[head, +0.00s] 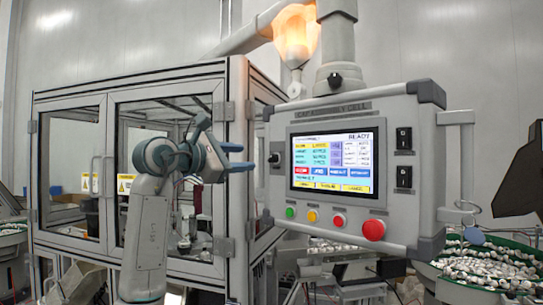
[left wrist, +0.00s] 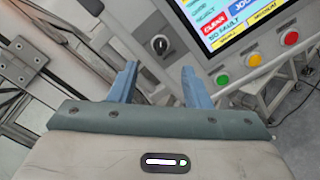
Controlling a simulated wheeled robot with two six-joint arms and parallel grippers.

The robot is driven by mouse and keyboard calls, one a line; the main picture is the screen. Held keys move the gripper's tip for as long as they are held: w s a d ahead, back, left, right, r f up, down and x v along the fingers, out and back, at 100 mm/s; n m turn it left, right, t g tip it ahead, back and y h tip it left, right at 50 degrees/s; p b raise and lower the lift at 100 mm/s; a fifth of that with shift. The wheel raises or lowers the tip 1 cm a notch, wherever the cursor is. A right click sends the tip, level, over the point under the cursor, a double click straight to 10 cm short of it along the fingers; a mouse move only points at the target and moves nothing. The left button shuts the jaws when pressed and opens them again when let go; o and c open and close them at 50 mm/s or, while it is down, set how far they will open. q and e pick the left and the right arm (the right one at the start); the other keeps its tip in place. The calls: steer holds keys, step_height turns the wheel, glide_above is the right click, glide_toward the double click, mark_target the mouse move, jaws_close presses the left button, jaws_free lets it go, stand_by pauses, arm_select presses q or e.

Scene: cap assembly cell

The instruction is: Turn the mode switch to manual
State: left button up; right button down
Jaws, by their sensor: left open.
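The mode switch is a black rotary knob (head: 275,158) on the left edge of the grey control panel (head: 350,106). It also shows in the left wrist view as a round black knob (left wrist: 160,44) with a light pointer mark; I cannot read its labels. My left gripper (head: 240,156) is open and empty, its blue fingers pointing right toward the switch in the head view. In the left wrist view the knob lies just beyond and between the fingertips (left wrist: 159,70), apart from them. My right gripper is not in view.
The panel's lit screen (head: 333,160) reads READY. Below it are a green button (head: 290,212), a yellow button (head: 312,217), a smaller red button and a large red button (head: 373,230). A glass-doored enclosure (head: 170,95) stands behind my left arm. Bowls of caps (head: 490,265) lie at right.

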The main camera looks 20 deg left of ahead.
mark_target(271, 158)
arm_select(q)
steer(key=p+x, duration=0.3)
steer(key=x, duration=0.5)
steer(key=shift+w+d, duration=0.2)
steer(key=shift+w, duration=0.1)
steer(key=shift+p, duration=0.3)
steer(key=shift+w, duration=0.1)
steer(key=shift+f, duration=0.1)
steer(key=shift+c, duration=0.8)
jaws_close()
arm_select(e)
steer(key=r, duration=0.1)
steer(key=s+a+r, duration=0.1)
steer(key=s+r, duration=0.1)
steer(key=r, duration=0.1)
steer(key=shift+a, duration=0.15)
